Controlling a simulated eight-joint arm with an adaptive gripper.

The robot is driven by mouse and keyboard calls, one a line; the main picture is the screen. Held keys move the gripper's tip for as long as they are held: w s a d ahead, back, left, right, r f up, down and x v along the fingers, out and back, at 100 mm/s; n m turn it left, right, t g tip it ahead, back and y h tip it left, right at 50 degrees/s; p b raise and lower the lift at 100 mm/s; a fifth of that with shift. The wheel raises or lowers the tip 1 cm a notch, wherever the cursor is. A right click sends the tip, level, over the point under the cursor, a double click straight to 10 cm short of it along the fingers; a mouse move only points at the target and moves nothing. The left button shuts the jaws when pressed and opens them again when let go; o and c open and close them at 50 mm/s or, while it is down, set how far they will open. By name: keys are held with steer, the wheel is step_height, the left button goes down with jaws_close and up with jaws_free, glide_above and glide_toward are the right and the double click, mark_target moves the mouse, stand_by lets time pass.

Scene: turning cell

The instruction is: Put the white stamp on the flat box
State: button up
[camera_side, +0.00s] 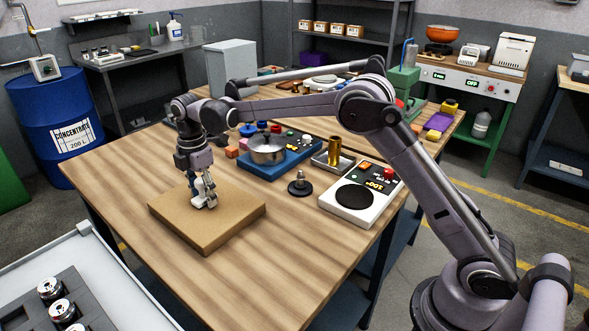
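The flat box (235,218) is brown and lies on the near left part of the wooden table. My gripper (206,202) points down, low over the middle of the box's top. Pale parts show at and between its fingers. I cannot tell whether any of this is a white stamp, or whether the fingers are open or shut. Whether the fingertips touch the box is not clear. I cannot make out the white stamp for sure anywhere else. A dark stamp-like piece (300,185) stands upright on the table right of the box.
A white scale (357,200) with a black plate is at the right. A brass cylinder (334,151) stands in a small metal tray. The wooden table's front (270,275) is clear.

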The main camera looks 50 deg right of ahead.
mark_target(201, 180)
step_height(201, 180, up, 12)
steer(key=shift+f, duration=0.1)
steer(key=shift+s+d+r, duration=0.1)
steer(key=shift+s+r, duration=0.05)
steer(key=shift+r, duration=0.25)
steer(key=s+d+r+m+t, duration=0.2)
steer(key=s+d+m, duration=0.1)
steer(key=s+m, duration=0.3)
steer(key=s+d+r+m+t, duration=0.2)
steer(key=s+d+m, duration=0.1)
steer(key=s, duration=0.4)
steer(key=s+d+f+m+t, duration=0.1)
steer(key=s+f+m, duration=0.3)
steer(key=s, duration=0.4)
steer(key=s+d+f+m+t, duration=0.2)
steer(key=s+f+m, duration=0.3)
steer(key=s, duration=0.3)
steer(key=shift+s+d+f, duration=0.15)
steer(key=shift+s+f, duration=0.1)
steer(key=shift+f, duration=0.4)
